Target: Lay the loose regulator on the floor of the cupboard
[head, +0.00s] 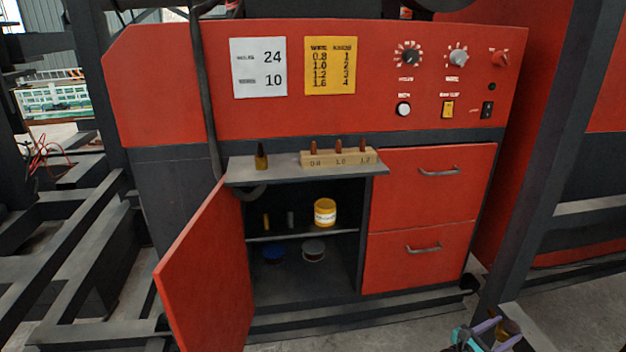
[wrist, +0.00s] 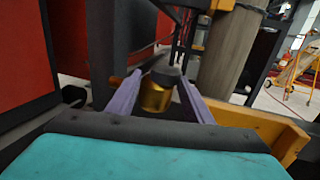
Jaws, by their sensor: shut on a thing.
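The regulator (wrist: 156,95), a brass-coloured cylinder with a dark grey top, sits between the two purple fingers of my gripper (wrist: 158,84) in the wrist view. My gripper is shut on it. In the head view my gripper (head: 496,330) is at the bottom right edge, with the brownish regulator (head: 510,327) at its tips. It is in front of and to the right of the cupboard. The cupboard (head: 364,225) stands open, its red door (head: 208,270) swung out to the left. Its dark floor (head: 300,288) is bare towards the front.
Inside, a shelf (head: 290,237) holds a yellow tin (head: 325,212) and two small cylinders. Below it, a blue spool (head: 273,253) and a grey spool (head: 314,251) are at the back. Red drawers (head: 420,255) are right of the opening. A dark post (head: 535,165) stands at right.

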